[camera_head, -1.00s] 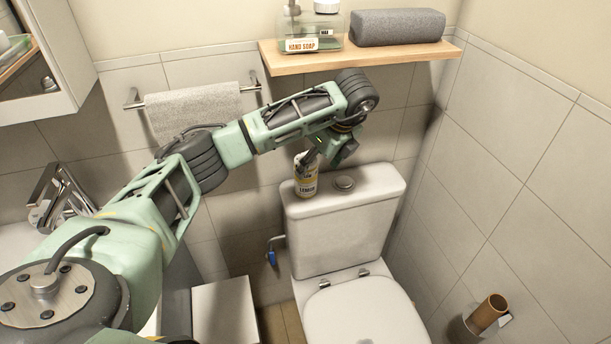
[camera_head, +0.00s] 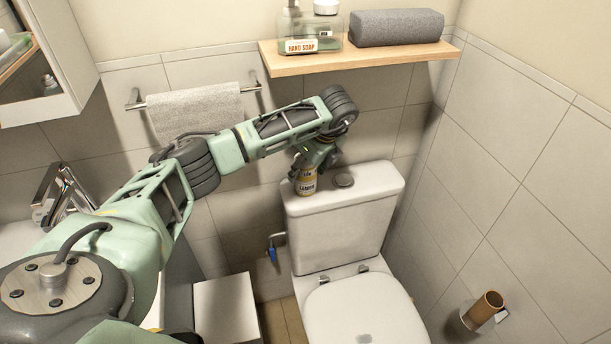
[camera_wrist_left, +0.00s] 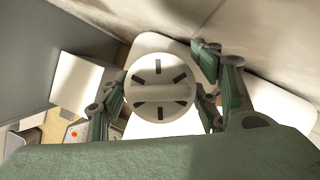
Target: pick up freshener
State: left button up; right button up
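The freshener (camera_head: 306,184) is a small can with a yellow and white lemon label. It stands upright near the left end of the toilet tank lid. My left gripper (camera_head: 318,158) is directly over it and hides its top in the head view. In the left wrist view the round, slotted top of the freshener (camera_wrist_left: 160,88) lies between the spread fingers of my left gripper (camera_wrist_left: 163,105). The fingers are open on both sides of it, very close; contact cannot be made out. My right gripper is not in view.
The toilet tank (camera_head: 340,235) carries a round flush button (camera_head: 343,180) just right of the can. A wooden shelf (camera_head: 365,60) with a hand soap bottle (camera_head: 300,35) and a grey rolled towel (camera_head: 398,27) hangs above. A towel bar with a towel (camera_head: 195,112) is behind my arm.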

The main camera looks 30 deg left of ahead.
pick_arm(q)
jog(key=c, duration=0.9)
